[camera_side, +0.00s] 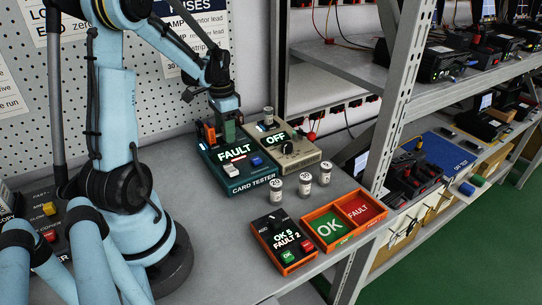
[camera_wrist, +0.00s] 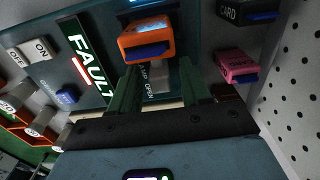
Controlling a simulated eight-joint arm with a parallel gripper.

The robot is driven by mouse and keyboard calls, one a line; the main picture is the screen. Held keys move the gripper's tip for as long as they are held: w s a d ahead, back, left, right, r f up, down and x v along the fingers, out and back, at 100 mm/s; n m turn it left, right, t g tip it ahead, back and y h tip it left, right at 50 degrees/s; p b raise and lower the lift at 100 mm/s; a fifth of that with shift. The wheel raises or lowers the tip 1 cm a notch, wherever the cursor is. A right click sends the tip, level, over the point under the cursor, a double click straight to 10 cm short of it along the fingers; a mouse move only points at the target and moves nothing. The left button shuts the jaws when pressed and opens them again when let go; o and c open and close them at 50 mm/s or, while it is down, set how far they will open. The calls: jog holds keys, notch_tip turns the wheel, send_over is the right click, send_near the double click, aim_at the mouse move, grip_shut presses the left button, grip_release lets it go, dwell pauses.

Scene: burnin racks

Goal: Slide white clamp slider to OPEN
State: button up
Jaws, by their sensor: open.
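The dark teal card tester (camera_side: 238,183) stands on the bench in the side view, its screen reading FAULT. My gripper (camera_side: 229,136) points down over its back part. In the wrist view my gripper (camera_wrist: 160,84) has its two green fingers apart. A pale block, which looks like the white clamp slider (camera_wrist: 159,73), shows between the fingers, beside lettering that reads "AMP OPEN". Whether the fingers touch it I cannot tell. The slider is hidden behind my gripper in the side view. An orange block with a blue front (camera_wrist: 146,41) sits just beyond the fingertips.
A beige unit (camera_side: 283,152) reading OFF stands right of the tester. Several small white jars (camera_side: 304,183) stand in front. An orange OK/FAULT tray (camera_side: 331,228) and a counter box (camera_side: 283,243) are near the bench edge. A pink block (camera_wrist: 238,68) is right of my fingers.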

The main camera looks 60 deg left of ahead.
aim_at(239, 135)
grip_shut()
dwell(0.3)
jog(key=shift+w, duration=2.05)
grip_release()
notch_tip(239, 135, up, 12)
